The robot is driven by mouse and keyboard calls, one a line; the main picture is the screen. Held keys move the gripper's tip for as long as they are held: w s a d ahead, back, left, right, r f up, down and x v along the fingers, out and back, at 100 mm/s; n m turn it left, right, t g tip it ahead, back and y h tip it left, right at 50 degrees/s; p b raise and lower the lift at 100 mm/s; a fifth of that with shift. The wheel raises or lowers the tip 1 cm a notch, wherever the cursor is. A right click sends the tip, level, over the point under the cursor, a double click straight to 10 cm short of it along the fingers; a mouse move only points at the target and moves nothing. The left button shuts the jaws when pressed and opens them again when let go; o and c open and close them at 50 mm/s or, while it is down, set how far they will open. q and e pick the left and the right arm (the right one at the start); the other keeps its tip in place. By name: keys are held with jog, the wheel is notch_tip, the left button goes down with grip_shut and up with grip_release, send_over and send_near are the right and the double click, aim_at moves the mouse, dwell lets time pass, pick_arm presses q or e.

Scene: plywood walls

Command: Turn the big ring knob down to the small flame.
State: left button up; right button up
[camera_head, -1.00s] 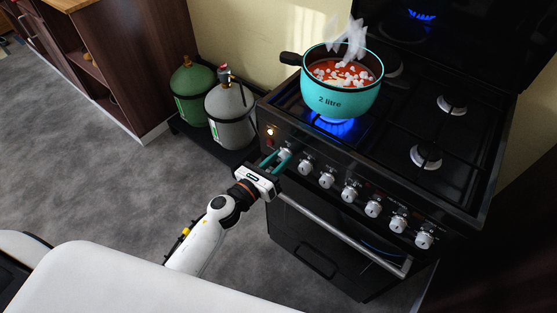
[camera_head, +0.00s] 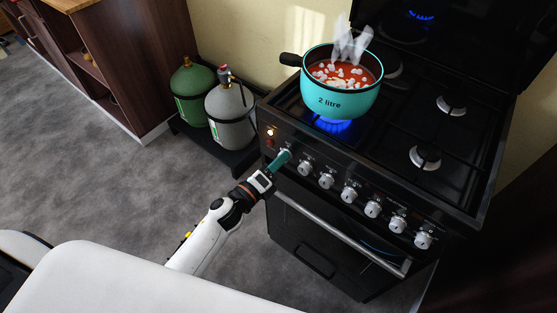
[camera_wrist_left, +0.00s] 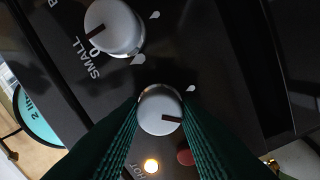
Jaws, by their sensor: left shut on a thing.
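My left gripper (camera_head: 281,159) is shut on the leftmost knob (camera_head: 287,153) of the black stove's front panel. In the left wrist view its green fingers press on both sides of this silver knob (camera_wrist_left: 160,110), whose dark mark points right and slightly down. A small flame sign (camera_wrist_left: 190,88) is printed up and right of it; other print round it is hidden by the fingers. The neighbouring knob (camera_wrist_left: 115,28) has its mark towards a "0", near the word "SMALL". A blue flame (camera_head: 334,125) burns under the teal pot (camera_head: 335,99). My right gripper is not in view.
More knobs run right along the panel, the closest one (camera_head: 305,168) near my fingers. The oven handle (camera_head: 340,235) lies below. Green (camera_head: 193,90) and grey (camera_head: 230,112) gas bottles stand left of the stove. The pot steams.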

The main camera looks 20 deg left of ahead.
pick_arm(q)
jog(key=shift+n+y+p, duration=0.3)
jog(key=shift+n+p, duration=0.6)
jog(key=shift+n, duration=3)
jog(key=o, duration=1)
jog(key=shift+c, duration=0.2)
jog(key=b+v, duration=0.1)
jog(key=v, duration=1.1)
jog(key=shift+f, duration=0.25)
